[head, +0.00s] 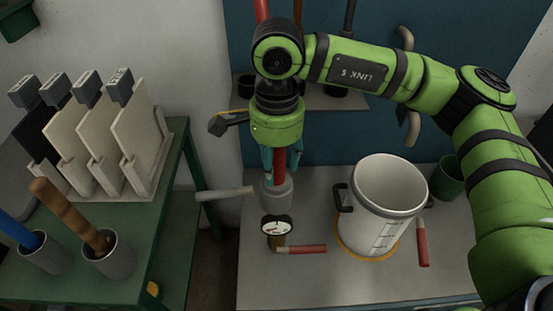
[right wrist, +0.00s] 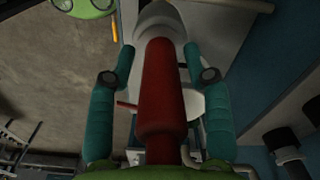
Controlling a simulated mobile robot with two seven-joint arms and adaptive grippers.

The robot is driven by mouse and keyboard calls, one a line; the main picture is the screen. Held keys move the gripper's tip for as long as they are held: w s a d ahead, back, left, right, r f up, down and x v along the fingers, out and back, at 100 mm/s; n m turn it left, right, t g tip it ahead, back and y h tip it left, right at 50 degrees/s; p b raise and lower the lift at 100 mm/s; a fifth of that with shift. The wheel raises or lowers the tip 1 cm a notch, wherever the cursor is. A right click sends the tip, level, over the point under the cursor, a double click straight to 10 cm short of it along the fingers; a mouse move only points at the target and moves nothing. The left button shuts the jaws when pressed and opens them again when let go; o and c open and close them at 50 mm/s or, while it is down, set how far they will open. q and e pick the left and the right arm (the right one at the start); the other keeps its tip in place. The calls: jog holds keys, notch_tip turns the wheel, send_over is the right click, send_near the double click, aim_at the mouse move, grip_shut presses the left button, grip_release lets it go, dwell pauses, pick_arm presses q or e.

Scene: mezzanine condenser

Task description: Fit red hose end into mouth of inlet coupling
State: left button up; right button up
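The red hose end (head: 279,168) stands upright, with its lower end at the mouth of the grey inlet coupling (head: 277,196) on the bench. How deep it sits is hard to tell. In the right wrist view the red hose end (right wrist: 161,95) runs away from me to the pale grey coupling (right wrist: 158,17). My right gripper (head: 280,160) points down just above the coupling. Its teal fingers (right wrist: 159,68) lie on both sides of the hose end, with a narrow gap showing on each side. My left gripper is not in view.
A dial gauge (head: 276,226) and a red-handled lever (head: 302,249) are in front of the coupling. A pale pipe (head: 225,193) juts left. A white bucket (head: 388,190) stands to the right, beside a red-handled piece (head: 422,242). A green table (head: 130,240) is at left.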

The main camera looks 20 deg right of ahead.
dwell(0.3)
notch_tip(320, 180, up, 12)
dwell(0.4)
dwell(0.4)
